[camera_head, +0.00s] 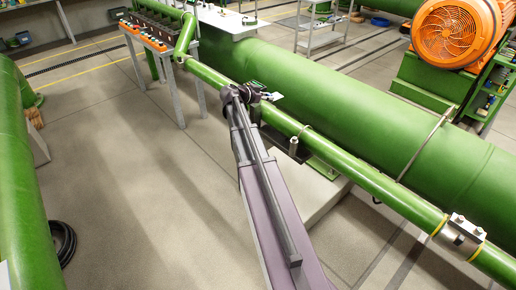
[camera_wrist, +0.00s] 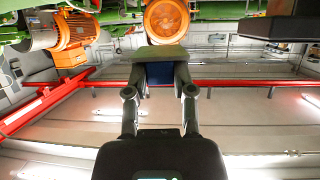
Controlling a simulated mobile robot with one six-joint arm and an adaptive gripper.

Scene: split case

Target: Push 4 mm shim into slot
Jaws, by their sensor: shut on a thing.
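My gripper (camera_wrist: 160,82) is shut on a flat grey-olive plate, which looks like the shim (camera_wrist: 160,53). A dark blue part (camera_wrist: 160,74) shows between the fingers just under the plate. In the head view my gripper (camera_head: 264,94) is at the far end of my arm, above the thinner green pipe. A small pale piece (camera_head: 276,97) shows at its tip. The slot cannot be made out in either view. Thickness markings on the plate cannot be read.
A dark slab (camera_wrist: 262,29) hangs into the upper right of the wrist view, apart from the plate. In the head view, a dark shelf (camera_head: 275,140) with a metal post (camera_head: 293,145) is right of my arm. The large green pipe (camera_head: 340,100) runs behind. Open floor (camera_head: 130,180) lies left.

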